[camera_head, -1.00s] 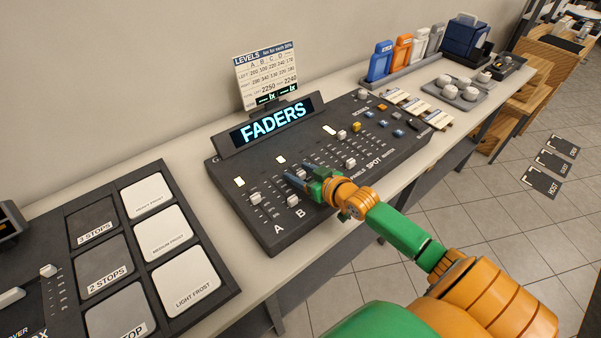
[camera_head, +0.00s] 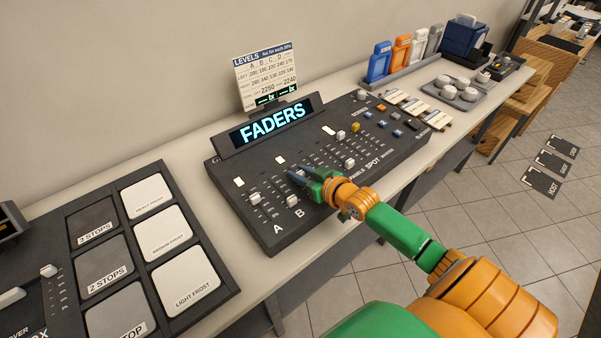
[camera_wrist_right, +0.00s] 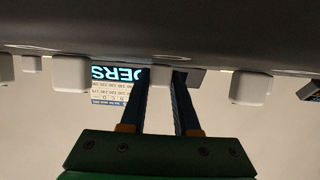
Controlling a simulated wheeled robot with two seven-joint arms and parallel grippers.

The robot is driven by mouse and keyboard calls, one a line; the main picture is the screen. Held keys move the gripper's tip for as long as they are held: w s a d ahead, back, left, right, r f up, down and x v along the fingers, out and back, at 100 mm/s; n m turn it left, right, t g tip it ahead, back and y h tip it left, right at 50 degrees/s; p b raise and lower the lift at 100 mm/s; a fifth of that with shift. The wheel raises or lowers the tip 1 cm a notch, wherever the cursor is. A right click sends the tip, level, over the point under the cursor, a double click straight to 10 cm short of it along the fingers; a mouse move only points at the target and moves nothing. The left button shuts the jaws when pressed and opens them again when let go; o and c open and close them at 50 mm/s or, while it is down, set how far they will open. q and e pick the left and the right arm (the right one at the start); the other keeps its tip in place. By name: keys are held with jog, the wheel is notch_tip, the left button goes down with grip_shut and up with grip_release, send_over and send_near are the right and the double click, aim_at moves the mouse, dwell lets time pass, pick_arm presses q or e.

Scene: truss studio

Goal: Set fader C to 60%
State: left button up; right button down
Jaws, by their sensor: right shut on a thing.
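The dark fader console (camera_head: 262,232) stands on the bench, with labels A and B at its near edge. The knob of fader A (camera_head: 253,198) and the knob of fader B (camera_head: 292,200) are white. My right gripper (camera_head: 298,175) reaches over the console just beyond fader B and hides the fader there, by its place fader C. In the right wrist view my two blue fingers (camera_wrist_right: 162,84) close on a white knob (camera_wrist_right: 162,75), apparently fader C's. The label C and its scale are covered by my gripper. My left gripper is not in view.
A lit FADERS sign (camera_head: 272,124) and a levels card (camera_head: 266,75) stand behind the console. In the wrist view, other white knobs hang left (camera_wrist_right: 70,75) and right (camera_wrist_right: 250,88) of my fingers. A filter tray (camera_head: 228,284) lies to the left.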

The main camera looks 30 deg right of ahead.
aim_at(300, 172)
jog(key=shift+f, duration=0.1)
dwell(0.7)
jog(key=shift+w, duration=0.5)
jog(key=c, duration=0.6)
grip_release()
jog(key=shift+c, duration=0.2)
jog(key=v, duration=0.7)
jog(key=shift+p, duration=0.3)
